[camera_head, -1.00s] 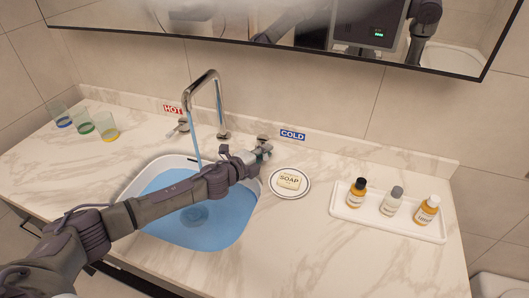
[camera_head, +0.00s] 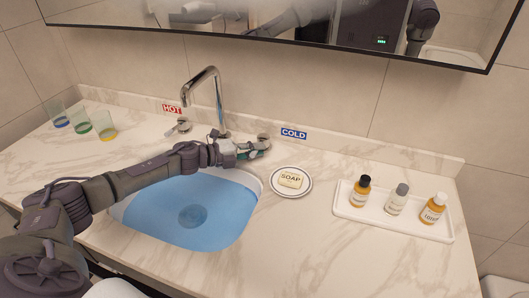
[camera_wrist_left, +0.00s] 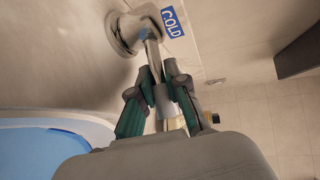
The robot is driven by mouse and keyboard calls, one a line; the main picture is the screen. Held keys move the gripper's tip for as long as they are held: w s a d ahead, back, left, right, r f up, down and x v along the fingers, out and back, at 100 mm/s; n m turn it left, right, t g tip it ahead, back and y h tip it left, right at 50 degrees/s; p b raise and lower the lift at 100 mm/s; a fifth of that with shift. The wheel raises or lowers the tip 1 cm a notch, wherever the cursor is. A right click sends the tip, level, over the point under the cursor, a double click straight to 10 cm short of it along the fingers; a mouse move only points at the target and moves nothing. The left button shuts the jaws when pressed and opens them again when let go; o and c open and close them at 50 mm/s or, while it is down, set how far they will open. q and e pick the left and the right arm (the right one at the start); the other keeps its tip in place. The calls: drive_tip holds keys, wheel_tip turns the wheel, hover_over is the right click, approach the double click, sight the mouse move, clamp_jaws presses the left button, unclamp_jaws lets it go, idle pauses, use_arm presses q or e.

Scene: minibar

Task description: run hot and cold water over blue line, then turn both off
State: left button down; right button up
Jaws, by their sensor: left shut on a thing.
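The faucet (camera_head: 201,84) arches over the sink basin (camera_head: 256,184), and no stream falls from its spout. Blue water (camera_head: 190,208) fills much of the basin; I cannot make out a separate blue line. The hot handle (camera_head: 178,127) is left of the spout, below its red HOT label (camera_head: 172,109). My left gripper (camera_head: 262,149) is at the cold handle (camera_head: 264,138), right of the faucet. In the left wrist view, the fingers (camera_wrist_left: 158,75) are shut around the cold handle's lever (camera_wrist_left: 154,56). My right gripper is not in view.
A soap dish (camera_head: 291,193) with a soap bar (camera_head: 290,179) is close right of the basin. A white tray (camera_head: 390,226) with 3 small bottles stands farther right. Glasses (camera_head: 81,123) stand at far left. A mirror (camera_head: 300,45) hangs above the counter.

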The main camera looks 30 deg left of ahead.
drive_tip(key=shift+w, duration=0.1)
use_arm(q)
drive_tip(key=c, duration=1.2)
unclamp_jaws()
drive_tip(key=shift+o, duration=0.2)
drive_tip(key=v, duration=1.2)
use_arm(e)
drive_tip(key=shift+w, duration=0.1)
use_arm(q)
drive_tip(key=shift+f, duration=0.1)
